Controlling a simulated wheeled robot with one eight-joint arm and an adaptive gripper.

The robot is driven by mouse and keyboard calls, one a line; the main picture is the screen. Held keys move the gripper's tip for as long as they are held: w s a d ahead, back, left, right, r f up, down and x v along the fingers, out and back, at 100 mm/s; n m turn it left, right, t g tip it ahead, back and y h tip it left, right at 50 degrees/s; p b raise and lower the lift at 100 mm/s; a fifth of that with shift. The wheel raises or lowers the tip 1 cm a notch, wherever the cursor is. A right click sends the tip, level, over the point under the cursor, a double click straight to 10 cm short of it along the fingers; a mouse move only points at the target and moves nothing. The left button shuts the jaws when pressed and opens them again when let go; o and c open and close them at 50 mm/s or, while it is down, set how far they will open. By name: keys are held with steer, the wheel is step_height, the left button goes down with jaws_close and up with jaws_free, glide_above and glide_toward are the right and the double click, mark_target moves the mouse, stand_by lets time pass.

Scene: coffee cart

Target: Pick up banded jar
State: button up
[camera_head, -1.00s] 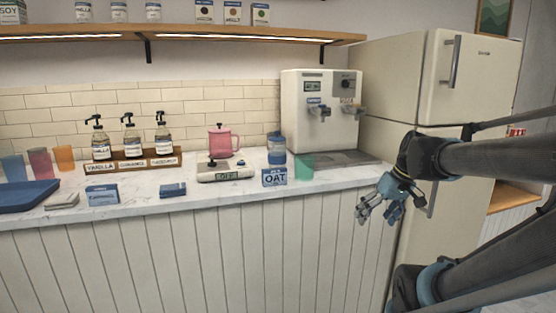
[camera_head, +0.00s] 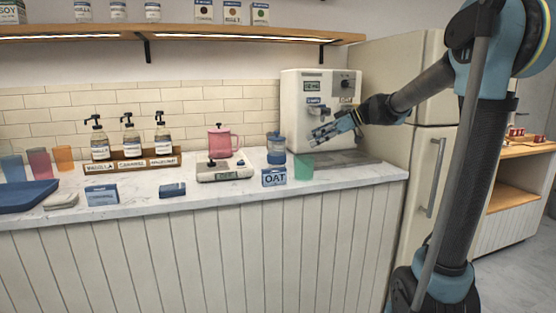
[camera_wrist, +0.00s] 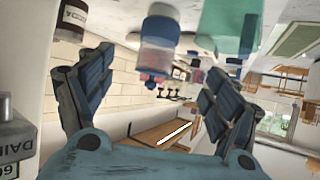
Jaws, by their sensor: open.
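The banded jar (camera_head: 276,148), clear with blue bands and a blue lid, stands upright on the counter behind the OAT carton. In the wrist view the jar (camera_wrist: 160,28) appears upside down at the top centre, with pink behind it. My gripper (camera_head: 315,133) is open and empty, to the right of the jar and slightly above its middle, in front of the drink dispenser. In the wrist view my gripper (camera_wrist: 158,62) has its fingers spread on either side of the line toward the jar, apart from it.
The dispenser (camera_head: 305,88) stands behind my gripper. A shelf (camera_head: 190,35) runs above.

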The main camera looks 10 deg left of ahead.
mark_target(277, 154)
steer(key=x, duration=1.7)
steer(key=shift+w+a, duration=0.2)
steer(key=shift+a, duration=0.1)
steer(key=c, duration=1.6)
